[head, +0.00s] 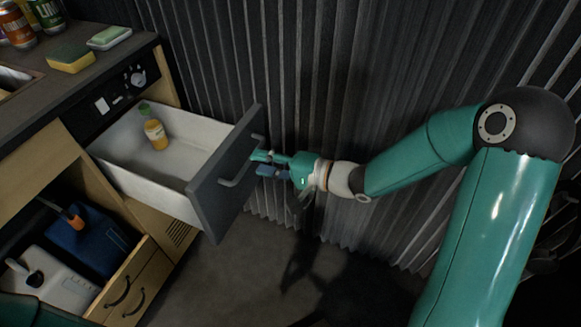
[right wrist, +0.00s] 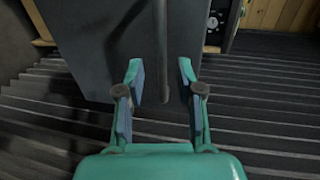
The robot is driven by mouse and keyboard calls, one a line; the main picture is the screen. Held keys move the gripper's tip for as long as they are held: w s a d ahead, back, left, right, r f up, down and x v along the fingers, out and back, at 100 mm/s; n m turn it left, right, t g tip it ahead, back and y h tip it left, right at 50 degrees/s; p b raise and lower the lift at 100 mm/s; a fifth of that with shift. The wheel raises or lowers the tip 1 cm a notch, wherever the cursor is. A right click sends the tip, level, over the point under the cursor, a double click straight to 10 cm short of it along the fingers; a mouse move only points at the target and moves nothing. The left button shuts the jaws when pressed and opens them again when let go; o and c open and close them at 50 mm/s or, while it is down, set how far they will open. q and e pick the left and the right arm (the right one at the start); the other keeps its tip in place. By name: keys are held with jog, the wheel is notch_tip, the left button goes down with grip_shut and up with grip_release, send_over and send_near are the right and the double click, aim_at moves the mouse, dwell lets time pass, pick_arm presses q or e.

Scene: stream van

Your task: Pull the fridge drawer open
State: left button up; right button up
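The fridge drawer (head: 218,190) stands pulled well out of the cabinet, its white inside showing and its dark grey front facing right. A bar handle (head: 240,174) runs along the front; my gripper covers part of it in the head view. My right gripper (head: 262,162) is at this handle. In the right wrist view, the handle (right wrist: 161,50) lies between the two spread fingers (right wrist: 161,82), with a gap visible on each side. The right gripper is open. A small bottle with a yellowish label (head: 155,133) stands inside the drawer. My left gripper is not in view.
A dark corrugated wall (head: 290,60) stands behind; the floor (head: 250,275) before the drawer looks clear.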

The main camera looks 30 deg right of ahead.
jog(key=v, duration=0.8)
jog(key=s+a+f+m+g+h, duration=0.1)
jog(key=a+f+g, duration=0.1)
jog(key=a+f, duration=0.65)
jog(key=a+f+g, duration=0.3)
jog(key=a+f, duration=0.2)
jog(key=f, duration=0.6)
jog(key=s+d+f+n+g+h, duration=0.3)
jog(key=s+f+n+g+h, duration=0.35)
jog(key=s+f, duration=0.7)
notch_tip(320, 180, up, 21)
jog(key=n+y+p, duration=0.1)
jog(key=n+p, duration=0.1)
jog(key=p, duration=1.8)
jog(key=shift+n, duration=0.35)
